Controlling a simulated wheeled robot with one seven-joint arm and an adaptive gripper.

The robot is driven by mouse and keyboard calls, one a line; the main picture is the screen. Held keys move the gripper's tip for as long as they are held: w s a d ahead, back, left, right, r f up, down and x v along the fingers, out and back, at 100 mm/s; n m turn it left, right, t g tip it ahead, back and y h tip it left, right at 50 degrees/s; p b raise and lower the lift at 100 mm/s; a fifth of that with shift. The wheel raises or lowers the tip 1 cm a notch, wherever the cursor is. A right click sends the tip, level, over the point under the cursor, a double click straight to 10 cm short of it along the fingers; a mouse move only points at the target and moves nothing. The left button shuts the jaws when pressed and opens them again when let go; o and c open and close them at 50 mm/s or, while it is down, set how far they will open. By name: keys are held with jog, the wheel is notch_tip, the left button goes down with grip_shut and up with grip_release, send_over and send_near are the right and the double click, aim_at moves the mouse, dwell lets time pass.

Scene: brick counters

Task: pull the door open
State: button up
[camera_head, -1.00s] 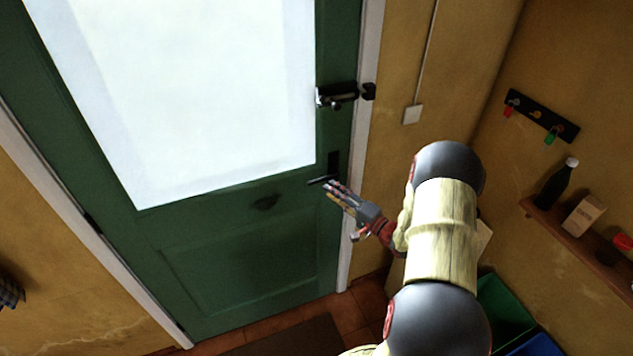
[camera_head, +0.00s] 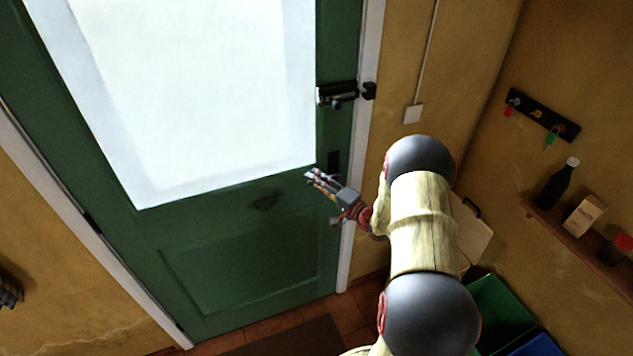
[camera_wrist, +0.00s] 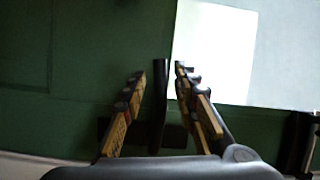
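The green door (camera_head: 235,265) has a large bright pane and stands shut in its white frame. Its black lever handle (camera_wrist: 158,110) shows in the wrist view as a dark bar between my two fingers. In the head view the lever is mostly hidden behind my gripper (camera_head: 316,178), below the dark lock plate (camera_head: 333,160). My gripper is open, with one finger on each side of the lever. The right finger is nearer to it; I cannot tell if it touches.
A black latch (camera_head: 338,94) sits higher on the door edge. On the right, a shelf (camera_head: 580,240) carries a dark bottle (camera_head: 557,184) and a carton (camera_head: 584,215). A green bin (camera_head: 500,312) stands below. A dark mat (camera_head: 290,339) lies before the door.

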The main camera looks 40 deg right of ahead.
jog(key=shift+c, duration=0.6)
grip_shut()
